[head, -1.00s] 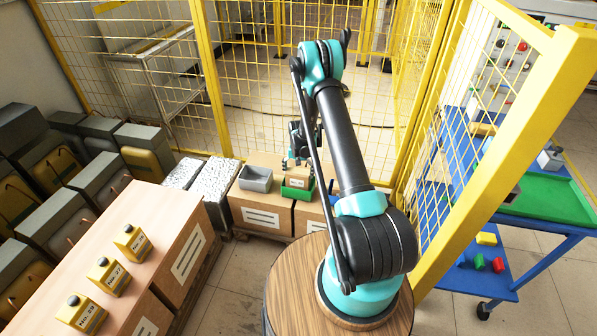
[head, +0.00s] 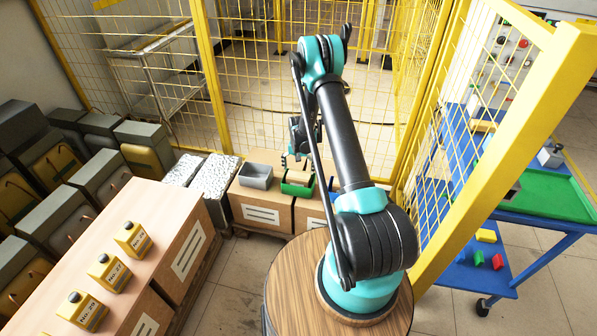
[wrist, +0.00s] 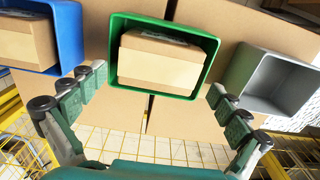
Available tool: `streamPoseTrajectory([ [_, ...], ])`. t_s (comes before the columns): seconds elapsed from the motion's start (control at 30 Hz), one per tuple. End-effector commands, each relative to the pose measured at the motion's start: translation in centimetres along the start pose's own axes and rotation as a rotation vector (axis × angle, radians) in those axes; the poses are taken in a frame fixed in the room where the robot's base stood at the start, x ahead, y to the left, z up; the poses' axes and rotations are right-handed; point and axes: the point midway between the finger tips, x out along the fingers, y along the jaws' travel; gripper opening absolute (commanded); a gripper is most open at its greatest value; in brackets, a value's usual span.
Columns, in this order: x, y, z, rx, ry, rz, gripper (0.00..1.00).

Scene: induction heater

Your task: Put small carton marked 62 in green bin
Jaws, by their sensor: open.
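The green bin (head: 297,189) stands on a large cardboard box beyond my base. In the wrist view the green bin (wrist: 207,48) holds a small tan carton (wrist: 160,65). The carton lies inside the bin walls; its number is not readable. My gripper (wrist: 157,82) is open, its fingers spread on either side of the green bin's near side and apart from the carton. In the head view my gripper (head: 300,160) hangs just above the green bin and partly hides it.
A blue bin (wrist: 70,35) with another carton (wrist: 27,42) stands to one side. An empty grey bin (wrist: 268,75) stands on the other. Yellow mesh fencing (head: 265,90) rises behind the boxes.

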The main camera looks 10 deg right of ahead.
Motion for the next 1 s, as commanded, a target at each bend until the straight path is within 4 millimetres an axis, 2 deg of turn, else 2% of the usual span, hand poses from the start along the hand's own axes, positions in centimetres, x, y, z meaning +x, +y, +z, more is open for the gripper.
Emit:
streamPoseTrajectory([
  [0.5,-9.1,0.0,0.0,0.000,0.000,0.000,1.00],
  [0.7,-10.8,0.0,0.0,0.000,0.000,0.000,1.00],
  [1.0,-11.1,0.0,0.0,0.000,0.000,0.000,1.00],
])
